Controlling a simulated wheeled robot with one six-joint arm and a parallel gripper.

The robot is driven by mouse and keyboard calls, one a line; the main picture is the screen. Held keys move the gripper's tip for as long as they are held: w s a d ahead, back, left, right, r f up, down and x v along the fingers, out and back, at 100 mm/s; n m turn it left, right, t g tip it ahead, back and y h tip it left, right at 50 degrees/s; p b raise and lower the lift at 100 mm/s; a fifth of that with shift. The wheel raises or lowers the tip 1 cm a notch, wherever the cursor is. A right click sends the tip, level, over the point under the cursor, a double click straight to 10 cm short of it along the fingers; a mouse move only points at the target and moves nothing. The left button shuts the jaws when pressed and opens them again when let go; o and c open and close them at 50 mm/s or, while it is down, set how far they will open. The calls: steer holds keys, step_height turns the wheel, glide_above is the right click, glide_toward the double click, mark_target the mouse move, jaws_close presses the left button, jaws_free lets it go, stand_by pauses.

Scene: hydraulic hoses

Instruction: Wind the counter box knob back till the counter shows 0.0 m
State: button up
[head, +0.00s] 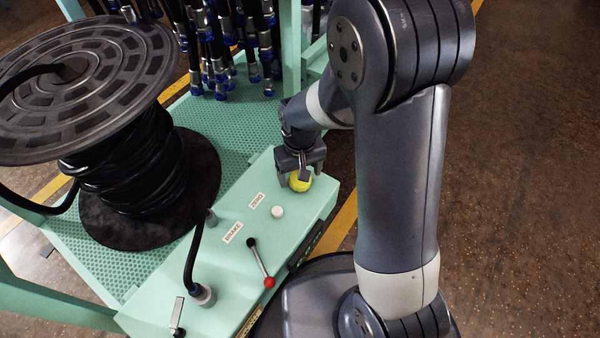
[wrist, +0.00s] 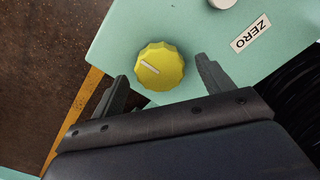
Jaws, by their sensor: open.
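The yellow counter box knob (head: 300,181) sits on top of the mint-green box (head: 322,204), near its far end. In the wrist view the knob (wrist: 160,66) is fluted, with a white pointer line toward its upper left. My gripper (head: 302,172) is over the knob and open. In the wrist view its two fingers (wrist: 166,82) stand on either side of the knob, with gaps. The counter's display is on the box's side face, seen too steeply to read.
A white ZERO button (head: 278,212) and a red-tipped BRAKE lever (head: 268,282) are on the same box. A black hose reel (head: 84,85) stands to the left. Hoses with blue fittings (head: 220,75) hang behind. Open floor lies to the right.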

step_height(320, 180, up, 10)
steer(key=p, duration=0.3)
steer(key=shift+f, duration=0.2)
step_height(320, 180, down, 11)
steer(key=b, duration=0.4)
steer(key=shift+f+b, duration=0.2)
steer(key=shift+b, duration=0.1)
steer(key=shift+r+n+b, duration=0.25)
steer(key=shift+n+b, duration=0.1)
steer(key=shift+n, duration=0.65)
steer(key=shift+r, duration=0.1)
